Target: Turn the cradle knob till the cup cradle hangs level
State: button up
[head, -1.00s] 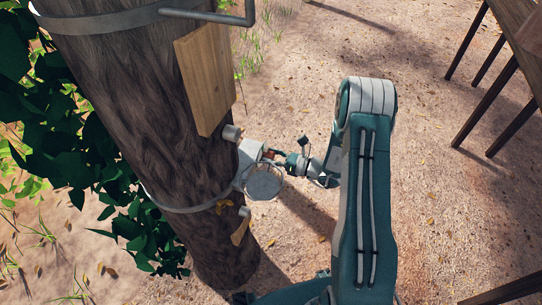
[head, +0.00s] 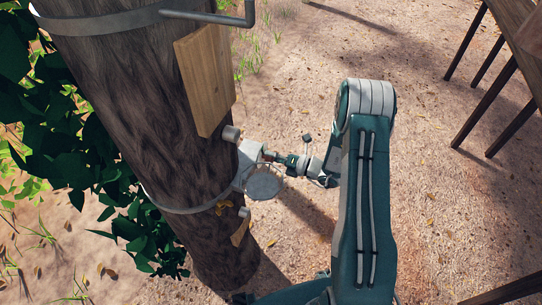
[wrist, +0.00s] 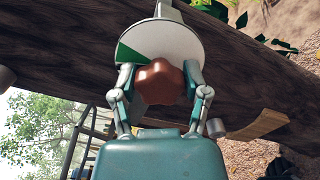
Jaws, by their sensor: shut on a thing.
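The brown-red cradle knob (wrist: 160,82) sits between both fingers of my gripper (wrist: 161,88) in the wrist view, with a finger against each side. A white disc (wrist: 168,40) with a green wedge (wrist: 130,53) at its left shows behind the knob. In the head view my gripper (head: 271,156) reaches the white bracket (head: 249,155) on the trunk from the right, and it hides the knob. The cup cradle (head: 265,195) is a pale empty ring beside the trunk, below the bracket. It shows as a flattened oval; I cannot tell whether it is exactly level.
The trunk (head: 130,100) wears a metal strap (head: 190,208) and a wooden board (head: 205,80). A grey peg (head: 231,132) sticks out above the bracket and a wooden piece (head: 240,229) sits below the ring. Leaves crowd the left. Open dirt lies right; a table (head: 520,25) stands farther off.

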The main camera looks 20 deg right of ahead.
jog(key=m, duration=0.4)
jog(key=shift+f+m, duration=0.2)
jog(key=shift+m, duration=0.2)
dwell(0.4)
jog(key=o, duration=1.2)
jog(key=shift+f, duration=0.1)
jog(key=shift+c, duration=0.2)
jog(key=shift+s+d, duration=0.15)
jog(key=shift+d, duration=0.15)
jog(key=v, duration=1.1)
jog(key=shift+d, duration=0.15)
